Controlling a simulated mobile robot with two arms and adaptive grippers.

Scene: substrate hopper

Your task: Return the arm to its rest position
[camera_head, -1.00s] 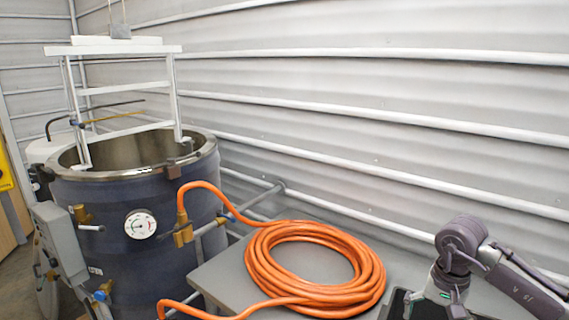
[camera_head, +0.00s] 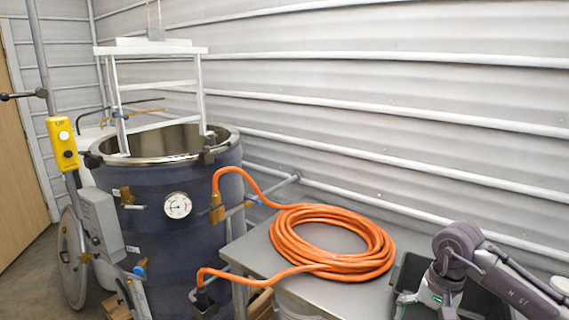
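My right arm (camera_head: 520,285) comes in from the lower right, with its purple-grey wrist bent downward. My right gripper (camera_head: 440,305) points down at the bottom edge, over or beside a dark bin (camera_head: 408,272). Its fingertips are cut off by the frame, so its opening and anything in it are hidden. My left arm and gripper are out of view.
A grey table (camera_head: 255,258) bears a coiled orange hose (camera_head: 335,262). A dark blue vessel (camera_head: 170,240) with a gauge (camera_head: 178,205) and open top stands left. A white frame (camera_head: 150,50) hangs over it. A yellow pendant (camera_head: 62,143) is farther left.

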